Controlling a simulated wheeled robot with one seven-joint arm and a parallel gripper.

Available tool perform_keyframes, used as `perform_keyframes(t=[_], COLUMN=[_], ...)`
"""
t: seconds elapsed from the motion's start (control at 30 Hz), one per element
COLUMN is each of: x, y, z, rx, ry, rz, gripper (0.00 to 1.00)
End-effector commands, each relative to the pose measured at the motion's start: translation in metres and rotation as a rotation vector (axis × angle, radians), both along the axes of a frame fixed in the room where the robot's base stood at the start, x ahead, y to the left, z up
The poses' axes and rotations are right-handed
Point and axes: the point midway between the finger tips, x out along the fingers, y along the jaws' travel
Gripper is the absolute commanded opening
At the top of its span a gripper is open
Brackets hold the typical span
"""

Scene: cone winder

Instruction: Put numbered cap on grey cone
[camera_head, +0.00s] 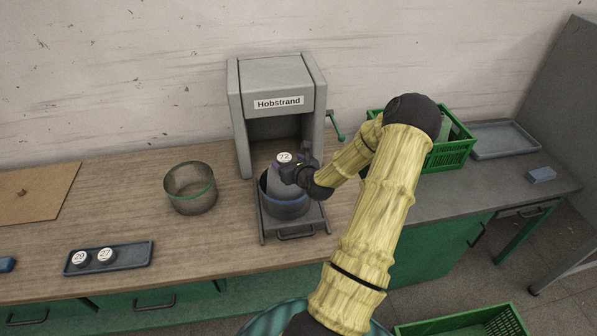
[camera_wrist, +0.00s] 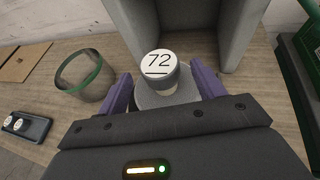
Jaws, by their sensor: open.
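The numbered cap (camera_wrist: 158,63), with a white top reading 72 and a grey side, sits upright on the top of the grey cone (camera_wrist: 172,99). The cap also shows in the head view (camera_head: 284,157). The cone stands in a round dark container with a bluish band (camera_head: 287,209) at the front of the Hobstrand machine. My gripper (camera_wrist: 162,71) is open, its purple fingers on either side of the cap and cone top with visible gaps. In the head view my gripper (camera_head: 292,172) partly hides the cone.
The Hobstrand machine (camera_head: 277,75) rises behind the cone. An empty round container with a green band (camera_head: 190,193) stands left. A dark tray (camera_head: 128,261) holds caps 29 (camera_head: 79,258) and 27 (camera_head: 106,255). A green crate (camera_head: 456,151) is at right. Bench between containers is clear.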

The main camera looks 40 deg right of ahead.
Motion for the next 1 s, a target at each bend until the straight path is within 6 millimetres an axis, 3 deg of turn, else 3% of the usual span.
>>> perform_keyframes(t=[0.3, 0.5, 1.0], x=[-0.054, -0.080, -0.088], y=[0.015, 0.023, 0.026], z=[0.021, 0.033, 0.038], rx=[-0.001, 0.000, 0.000], ry=[0.000, 0.000, 0.000], rz=[-0.003, -0.001, 0.000], gripper=[0.68, 0.68, 0.68])
